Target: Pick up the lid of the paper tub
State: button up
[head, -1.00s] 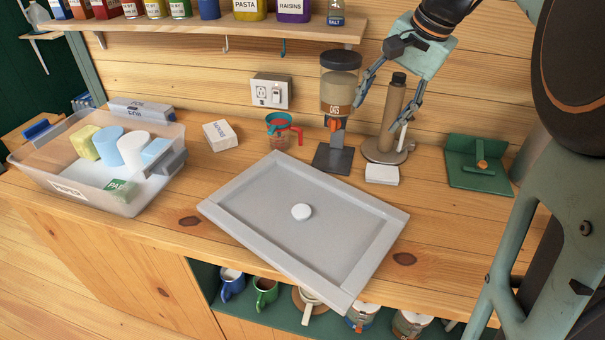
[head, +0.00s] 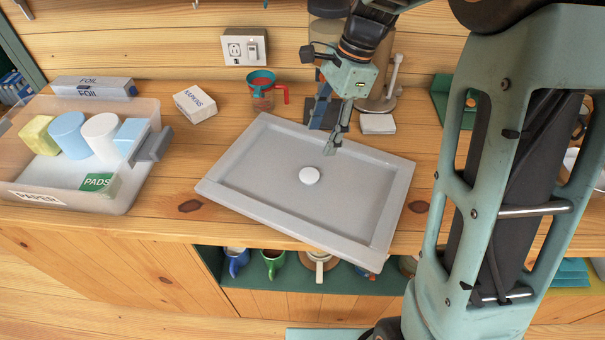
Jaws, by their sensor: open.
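The lid (head: 262,172) is a grey rectangular panel with a raised rim, lying at an angle on the wooden counter. A round white knob (head: 309,175) sits at its middle. The paper tub (head: 120,197) is a clear box at the left, open at the top, with a label on its front. My gripper (head: 324,139) is open and empty, pointing down over the far part of the lid, behind the knob in the picture. Its fingers appear apart from the knob; their exact height above the lid cannot be told.
The tub holds a yellow block (head: 39,136), blue and white rolls and a green pads pack (head: 97,183). A dispenser and a paper-towel stand are partly hidden by my arm. Mugs sit on the shelf below.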

send_over(309, 175)
jog(key=w+d, duration=0.1)
jog(key=f, duration=0.5)
jog(key=shift+w+d+f, duration=0.1)
jog(key=shift+d+f, duration=0.1)
jog(key=shift+f, duration=0.15)
jog(key=x, duration=0.4)
jog(key=shift+s+d, duration=0.15)
jog(key=shift+s, duration=0.2)
jog(key=shift+f, duration=0.6)
jog(key=c, duration=1.4)
